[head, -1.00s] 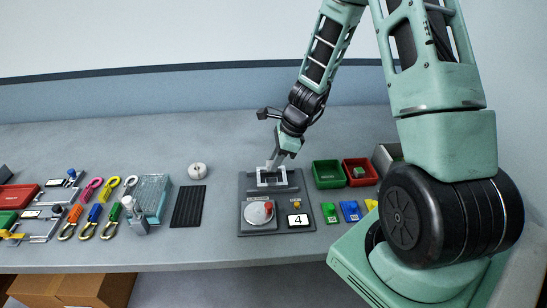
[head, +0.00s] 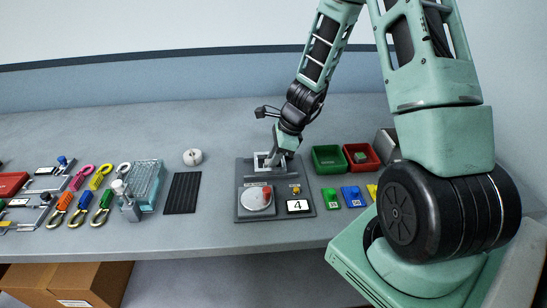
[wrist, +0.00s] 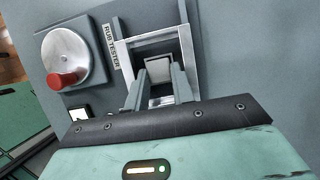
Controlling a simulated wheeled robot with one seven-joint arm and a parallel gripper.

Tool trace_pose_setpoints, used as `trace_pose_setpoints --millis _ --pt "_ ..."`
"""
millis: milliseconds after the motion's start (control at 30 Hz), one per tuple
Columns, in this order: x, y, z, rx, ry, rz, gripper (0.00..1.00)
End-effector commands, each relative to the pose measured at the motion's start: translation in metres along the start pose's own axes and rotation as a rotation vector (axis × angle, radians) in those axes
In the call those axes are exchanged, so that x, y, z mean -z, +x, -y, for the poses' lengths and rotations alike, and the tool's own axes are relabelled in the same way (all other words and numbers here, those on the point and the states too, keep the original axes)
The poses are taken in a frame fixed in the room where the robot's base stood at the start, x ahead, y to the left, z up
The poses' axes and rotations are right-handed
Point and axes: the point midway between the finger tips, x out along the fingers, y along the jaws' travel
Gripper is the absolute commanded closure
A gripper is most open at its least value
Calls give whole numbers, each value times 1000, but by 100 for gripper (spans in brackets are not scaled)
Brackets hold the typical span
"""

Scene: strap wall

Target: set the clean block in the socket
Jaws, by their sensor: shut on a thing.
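My gripper (wrist: 160,92) is shut on a small pale grey block (wrist: 158,68), which shows between its two fingers in the wrist view. The fingers and block are inside or just over a pale square frame (wrist: 127,65), the socket, on the grey panel labelled "RUB TESTER". In the head view my gripper (head: 272,160) reaches down at the same frame (head: 258,160) at the back of the tester panel (head: 243,177). The block is hidden there. I cannot tell how deep the block sits or whether it touches the bottom.
The tester carries a metal disc (head: 255,203) with a red knob (head: 267,198) and a display reading 4 (head: 298,206). Green (head: 327,168) and red (head: 370,165) bins stand right. A black ribbed mat (head: 182,193), a clear box (head: 148,183) and coloured straps (head: 82,200) lie left.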

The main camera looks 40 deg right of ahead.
Motion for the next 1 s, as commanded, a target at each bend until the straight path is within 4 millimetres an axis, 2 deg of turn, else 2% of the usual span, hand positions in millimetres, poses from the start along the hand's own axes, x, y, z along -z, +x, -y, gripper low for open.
trace_pose_setpoints --millis 900,933,1000 --pt "2 3 0 0 0 0 97" --pt "2 3 0 0 0 0 67" --pt "2 3 0 0 0 0 50"
